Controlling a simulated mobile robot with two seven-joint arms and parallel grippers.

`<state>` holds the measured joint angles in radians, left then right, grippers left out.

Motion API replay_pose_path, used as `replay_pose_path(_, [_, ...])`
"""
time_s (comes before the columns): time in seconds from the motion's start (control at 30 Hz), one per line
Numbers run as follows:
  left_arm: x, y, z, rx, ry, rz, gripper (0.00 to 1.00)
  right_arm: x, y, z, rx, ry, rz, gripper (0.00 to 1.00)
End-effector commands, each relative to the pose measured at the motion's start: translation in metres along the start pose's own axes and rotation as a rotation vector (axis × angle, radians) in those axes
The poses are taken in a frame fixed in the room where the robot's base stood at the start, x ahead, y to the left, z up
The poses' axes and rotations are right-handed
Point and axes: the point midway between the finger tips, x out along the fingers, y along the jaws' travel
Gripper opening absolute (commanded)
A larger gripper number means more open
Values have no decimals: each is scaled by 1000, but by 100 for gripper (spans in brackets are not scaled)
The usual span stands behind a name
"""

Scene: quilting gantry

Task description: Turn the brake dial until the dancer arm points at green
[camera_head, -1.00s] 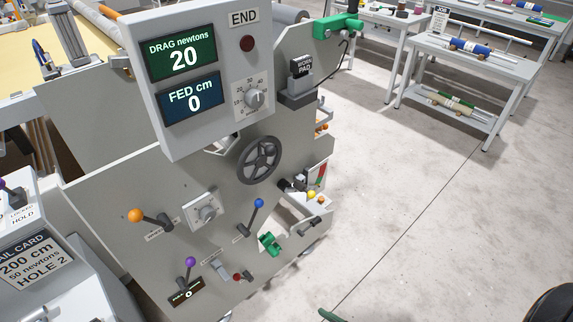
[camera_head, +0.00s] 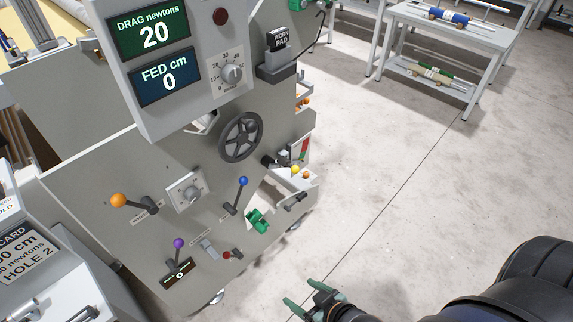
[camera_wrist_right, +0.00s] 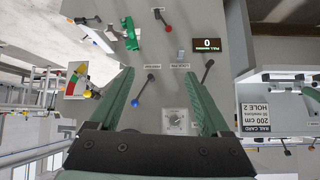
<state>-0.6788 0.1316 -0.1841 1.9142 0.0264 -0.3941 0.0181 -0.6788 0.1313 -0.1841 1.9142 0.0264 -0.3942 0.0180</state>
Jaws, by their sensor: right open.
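A square-plated dial (camera_head: 188,194) sits on the grey side panel; it also shows in the right wrist view (camera_wrist_right: 176,121). I cannot tell which is the brake dial. A red and green gauge card (camera_head: 303,149) is at the panel's right edge, also in the wrist view (camera_wrist_right: 76,82). The dancer arm's pointing is too small to read. My right gripper (camera_head: 303,296), also in the wrist view (camera_wrist_right: 158,78), is open and empty, apart from the panel. My left gripper is out of view.
The display box (camera_head: 190,118) reads drag 20 newtons and fed 0 cm. A black handwheel (camera_head: 240,137), orange lever (camera_head: 119,200), blue lever (camera_head: 243,181), purple lever (camera_head: 178,243) and green clamp (camera_head: 257,220) stick out of the panel. Clear floor (camera_head: 400,180) lies right.

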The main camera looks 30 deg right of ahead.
Motion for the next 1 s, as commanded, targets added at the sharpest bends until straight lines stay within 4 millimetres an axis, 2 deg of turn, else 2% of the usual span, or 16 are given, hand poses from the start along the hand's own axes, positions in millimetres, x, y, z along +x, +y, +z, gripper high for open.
replay_pose_path(0.07, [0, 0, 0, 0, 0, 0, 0, 1, 1, -1, 1, 2, 1, 81])
replay_pose_path(0.17, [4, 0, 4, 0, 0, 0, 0, 10, 10, -22, 6, 34, 10, 81])
replay_pose_path(0.27, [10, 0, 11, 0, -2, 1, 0, 25, 30, -70, 14, 106, 23, 81])
replay_pose_path(0.37, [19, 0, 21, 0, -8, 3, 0, 33, 54, -142, 26, 213, 28, 81])
replay_pose_path(0.43, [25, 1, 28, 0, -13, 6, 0, 30, 68, -196, 29, 294, 20, 81])
replay_pose_path(0.53, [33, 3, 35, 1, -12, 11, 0, 11, 81, -268, 21, 412, -5, 81])
replay_pose_path(0.6, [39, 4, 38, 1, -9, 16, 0, -10, 86, -314, 4, 494, -28, 81])
replay_pose_path(0.7, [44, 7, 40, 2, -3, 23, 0, -44, 87, -364, -32, 595, -62, 81])
replay_pose_path(0.83, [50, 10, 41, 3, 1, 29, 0, -82, 84, -402, -80, 687, -95, 81])
replay_pose_path(0.9, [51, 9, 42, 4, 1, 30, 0, -95, 82, -413, -98, 716, -106, 81])
replay_pose_path(1.0, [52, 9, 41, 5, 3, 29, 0, -104, 81, -422, -112, 735, -114, 81])
